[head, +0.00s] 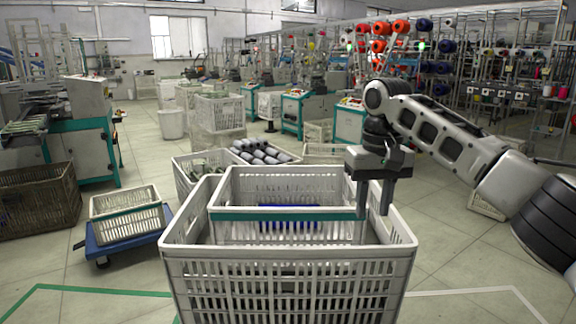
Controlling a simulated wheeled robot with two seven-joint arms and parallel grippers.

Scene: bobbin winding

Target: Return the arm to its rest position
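My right gripper (374,197) hangs from my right arm, which comes in from the right. Something blue (275,218) shows inside, partly hidden by the crate walls. My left gripper is out of the picture.
A blue dolly (122,240) with a white basket (126,202) and a brown crate (38,200) stand left. Machines (92,140) and racks line the room. Floor at right front is clear.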

